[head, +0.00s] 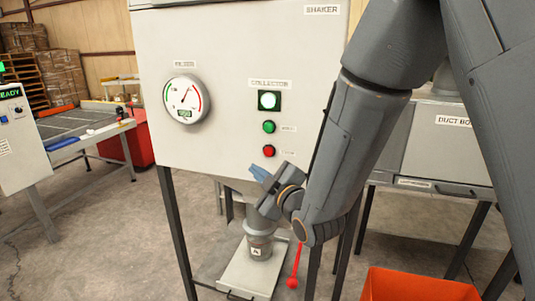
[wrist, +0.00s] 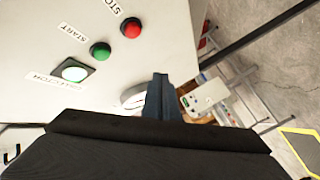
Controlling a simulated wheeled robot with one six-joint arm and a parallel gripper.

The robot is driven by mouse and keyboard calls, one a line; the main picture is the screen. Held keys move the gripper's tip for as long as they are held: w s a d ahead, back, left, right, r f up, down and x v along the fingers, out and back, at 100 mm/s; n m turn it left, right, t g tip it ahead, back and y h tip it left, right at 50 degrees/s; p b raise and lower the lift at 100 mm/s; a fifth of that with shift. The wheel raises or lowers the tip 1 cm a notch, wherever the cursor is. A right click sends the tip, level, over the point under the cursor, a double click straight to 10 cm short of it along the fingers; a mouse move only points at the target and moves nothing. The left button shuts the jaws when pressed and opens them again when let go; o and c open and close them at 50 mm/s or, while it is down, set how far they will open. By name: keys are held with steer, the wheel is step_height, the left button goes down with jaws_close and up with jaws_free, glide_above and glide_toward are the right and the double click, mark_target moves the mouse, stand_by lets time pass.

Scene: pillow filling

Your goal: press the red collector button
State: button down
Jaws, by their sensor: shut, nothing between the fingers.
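The red button (head: 269,151) is the lowest of the controls under the collector label on the pale shaker cabinet (head: 225,60). In the wrist view the red button (wrist: 131,27) has a "STOP" label beside it. The green start button (head: 269,127) is just above it, and the square collector lamp (head: 269,100) glows white-green at the top. My gripper (head: 257,172) is shut and empty, a little below and left of the red button in the head view. In the wrist view its fingertips (wrist: 160,78) show below and right of the red button, apart from it in the picture.
A round gauge (head: 187,99) is on the cabinet's left. An orange bin (head: 415,286) stands at the lower right. The duct box (head: 450,140) is behind my arm.

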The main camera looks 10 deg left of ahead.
mark_target(269, 157)
steer(key=shift+w+d+b, duration=0.2)
steer(key=shift+w+b, duration=0.15)
steer(key=shift+w, duration=1.7)
steer(key=shift+w+d+b, duration=0.15)
steer(key=shift+w+b, duration=0.15)
steer(key=shift+w, duration=1.75)
steer(key=shift+w, duration=0.15)
steer(key=shift+w+b, duration=0.3)
steer(key=shift+w, duration=0.45)
steer(key=shift+s, duration=0.9)
